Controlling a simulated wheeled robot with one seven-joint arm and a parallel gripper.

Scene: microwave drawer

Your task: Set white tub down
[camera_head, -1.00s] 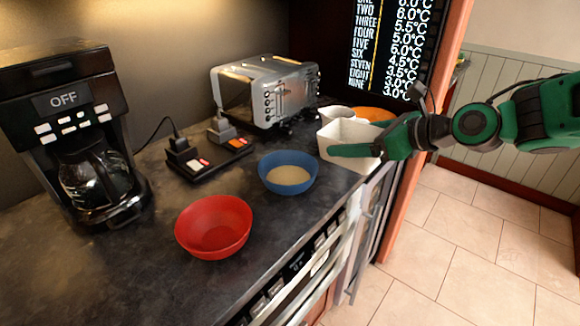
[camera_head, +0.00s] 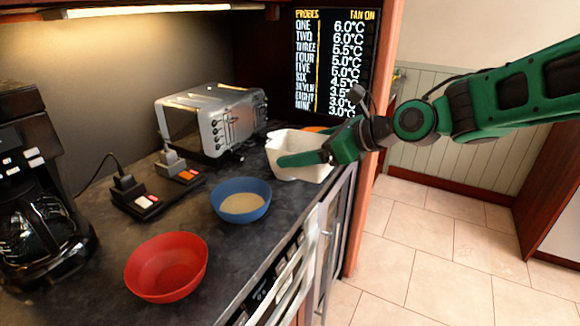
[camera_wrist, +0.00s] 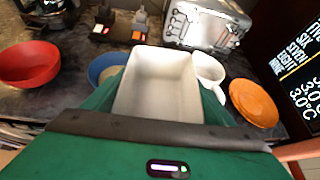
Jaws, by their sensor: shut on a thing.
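The white tub (camera_head: 296,147) is an open, empty box at the far right end of the dark counter, near its front edge. It also shows in the wrist view (camera_wrist: 157,86), upright between my fingers. My gripper (camera_head: 318,157) is shut on the tub, with one green finger along its near side. The tub's underside is hidden, so I cannot tell whether it touches the counter.
A blue bowl (camera_head: 241,200) with pale contents and a red bowl (camera_head: 167,267) stand left of the tub. A toaster (camera_head: 212,120) is behind. A white mug (camera_wrist: 208,70) and an orange plate (camera_wrist: 253,102) are close beside the tub.

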